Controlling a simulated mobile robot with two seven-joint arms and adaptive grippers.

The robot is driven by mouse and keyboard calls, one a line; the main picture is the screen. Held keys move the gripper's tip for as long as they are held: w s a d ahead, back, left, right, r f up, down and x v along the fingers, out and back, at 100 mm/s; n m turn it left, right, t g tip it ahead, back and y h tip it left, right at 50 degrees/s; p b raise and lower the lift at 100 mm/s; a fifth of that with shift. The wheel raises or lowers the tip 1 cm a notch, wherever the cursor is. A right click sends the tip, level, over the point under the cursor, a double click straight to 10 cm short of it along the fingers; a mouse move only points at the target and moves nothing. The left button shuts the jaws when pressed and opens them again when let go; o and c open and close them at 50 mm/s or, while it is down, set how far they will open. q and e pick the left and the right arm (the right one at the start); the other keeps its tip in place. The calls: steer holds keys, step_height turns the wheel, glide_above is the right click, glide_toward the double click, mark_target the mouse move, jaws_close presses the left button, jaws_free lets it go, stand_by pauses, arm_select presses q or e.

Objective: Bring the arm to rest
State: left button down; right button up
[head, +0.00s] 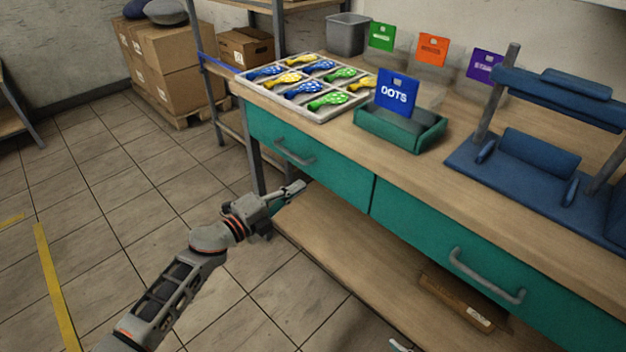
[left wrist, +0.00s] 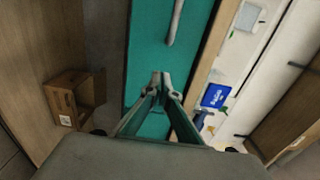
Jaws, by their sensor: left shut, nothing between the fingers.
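My left gripper (head: 291,190) is shut and empty. In the head view it sits in front of the workbench, just below the left teal drawer (head: 300,150), with my left arm reaching up from the lower left. In the left wrist view the fingertips of my left gripper (left wrist: 160,82) are together, with the teal drawer front (left wrist: 148,50) behind them. I cannot tell whether the fingers touch the bench. My right gripper is not in view.
Drawer handles (head: 487,276) stick out. A lower shelf (head: 340,250) juts below.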

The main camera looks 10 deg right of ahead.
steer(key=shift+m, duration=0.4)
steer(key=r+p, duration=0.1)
steer(key=p, duration=0.2)
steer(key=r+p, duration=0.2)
steer(key=p, duration=0.1)
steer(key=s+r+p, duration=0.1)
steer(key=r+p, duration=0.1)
steer(key=p, duration=0.2)
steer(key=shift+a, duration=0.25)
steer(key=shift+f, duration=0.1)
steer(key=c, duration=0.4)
arm_select(q)
steer(key=s+a+f+n+y, duration=0.4)
steer(key=s+a+n, duration=0.4)
steer(key=s, duration=0.5)
steer(key=s+a+f+n+y, duration=0.4)
steer(key=s+a+n, duration=0.4)
steer(key=s, duration=0.5)
steer(key=s+a+f+n+y, duration=0.4)
steer(key=s+a+n, duration=0.4)
steer(key=s+a, duration=0.3)
steer(key=shift+s+n+t, duration=0.3)
steer(key=shift+s+n, duration=0.1)
steer(key=shift+s, duration=0.6)
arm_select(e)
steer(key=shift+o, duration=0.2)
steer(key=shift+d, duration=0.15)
